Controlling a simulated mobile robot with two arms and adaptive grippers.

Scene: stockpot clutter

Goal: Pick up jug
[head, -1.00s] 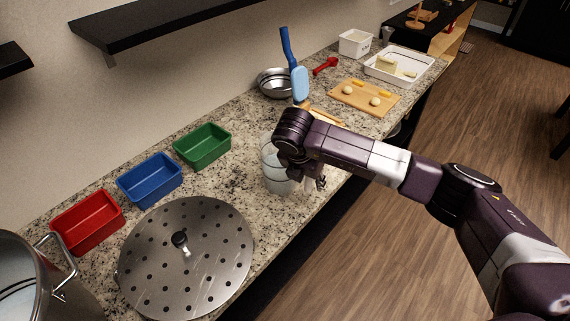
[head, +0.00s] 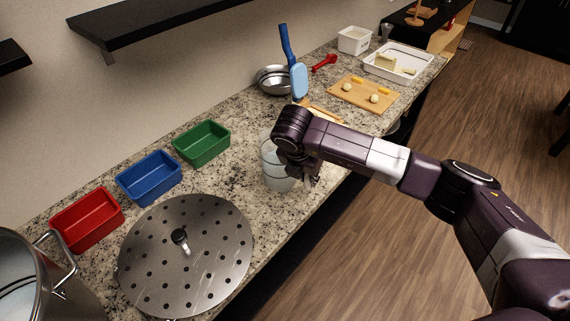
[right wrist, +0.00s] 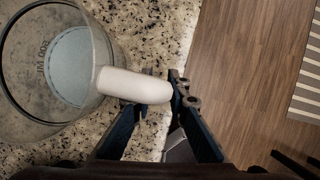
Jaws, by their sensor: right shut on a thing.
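The jug (head: 277,178) is a clear measuring jug with a white handle. It stands upright on the granite counter in the head view, its upper part partly hidden by my right arm. In the right wrist view the jug (right wrist: 62,62) fills the upper left, with measuring marks on its wall. My right gripper (head: 309,172) is at the jug's right side, with its fingers shut on the handle. In the right wrist view the fingers of the gripper (right wrist: 160,92) sit on both sides of the white handle (right wrist: 118,84). My left gripper is not in view.
A perforated steel lid (head: 200,245) lies in front, near a large pot (head: 25,285). Red (head: 88,220), blue (head: 150,178) and green (head: 202,143) bins line the wall.

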